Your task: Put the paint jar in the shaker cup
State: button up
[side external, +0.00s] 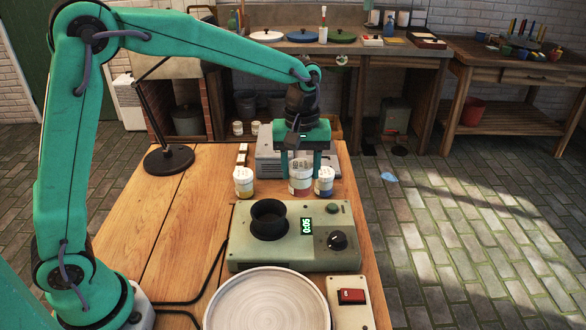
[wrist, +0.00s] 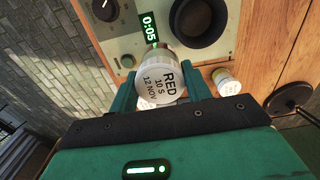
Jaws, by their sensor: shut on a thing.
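My gripper (side external: 302,176) points down with its fingers shut on a white-lidded paint jar (side external: 300,186) with a red band. In the wrist view, the fingers (wrist: 163,88) flank this jar (wrist: 158,82), whose lid reads RED, 10 S, 12 NOV. Its base is about level with the neighbouring jars; I cannot tell whether it touches the table. The black shaker cup (side external: 268,229) stands upright on the pale green shaker (side external: 245,252), in front and left of the held jar. It also shows in the wrist view (wrist: 232,18); no jar is visible in it.
A blue-banded jar (side external: 324,182) stands close right of the held jar, and a yellow-banded jar (side external: 243,182) stands to the left. The shaker's display (side external: 306,226) reads 0:05. A round plate (side external: 268,300), a red switch (side external: 352,296) and a lamp base (side external: 168,160) are also around.

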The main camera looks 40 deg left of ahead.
jog(key=s+d+r, duration=0.2)
jog(key=s+d, duration=0.1)
jog(key=s, duration=0.4)
jog(key=s+d+r, duration=0.2)
jog(key=s+d, duration=0.1)
jog(key=s, duration=0.4)
jog(key=shift+s+r, duration=0.25)
jog(key=shift+r, duration=0.1)
send_near(269, 217)
jog(key=shift+s+d+r, duration=0.5)
jog(key=shift+d+r, duration=0.1)
jog(key=shift+d, duration=0.05)
jog(key=shift+f, duration=2)
jog(key=shift+f, duration=0.1)
